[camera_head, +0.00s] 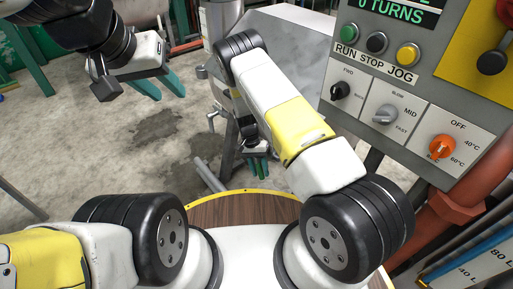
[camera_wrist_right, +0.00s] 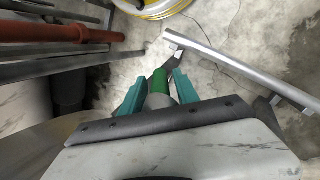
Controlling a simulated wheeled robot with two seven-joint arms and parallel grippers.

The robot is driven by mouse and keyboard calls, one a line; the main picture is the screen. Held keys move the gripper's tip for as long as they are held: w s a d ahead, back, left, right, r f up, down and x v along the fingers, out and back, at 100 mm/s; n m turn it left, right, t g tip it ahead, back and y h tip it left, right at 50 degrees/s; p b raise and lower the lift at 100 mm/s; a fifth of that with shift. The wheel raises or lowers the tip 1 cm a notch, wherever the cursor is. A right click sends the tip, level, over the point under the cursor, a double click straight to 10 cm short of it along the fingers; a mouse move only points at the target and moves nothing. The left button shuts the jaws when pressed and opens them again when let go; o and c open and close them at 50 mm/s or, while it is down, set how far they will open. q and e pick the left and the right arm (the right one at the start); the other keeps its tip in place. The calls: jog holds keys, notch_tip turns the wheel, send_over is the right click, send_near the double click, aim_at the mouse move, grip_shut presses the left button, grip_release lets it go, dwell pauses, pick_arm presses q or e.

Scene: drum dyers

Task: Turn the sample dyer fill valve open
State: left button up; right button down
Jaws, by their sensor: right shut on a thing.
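In the right wrist view, a green-sleeved handle (camera_wrist_right: 160,79) stands between the two teal fingers of my right gripper (camera_wrist_right: 157,88). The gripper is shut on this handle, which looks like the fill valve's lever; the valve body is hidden. In the head view my right gripper (camera_head: 257,168) is low in the middle, partly behind my own arm, beside a grey metal frame.
A control panel (camera_head: 410,95) with buttons and knobs stands at the right, with a red pipe (camera_head: 458,200) below it. Bare concrete floor lies at the left.

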jog(key=c, duration=1.3)
grip_release()
jog(key=shift+o, duration=0.2)
jog(key=shift+v, duration=3.9)
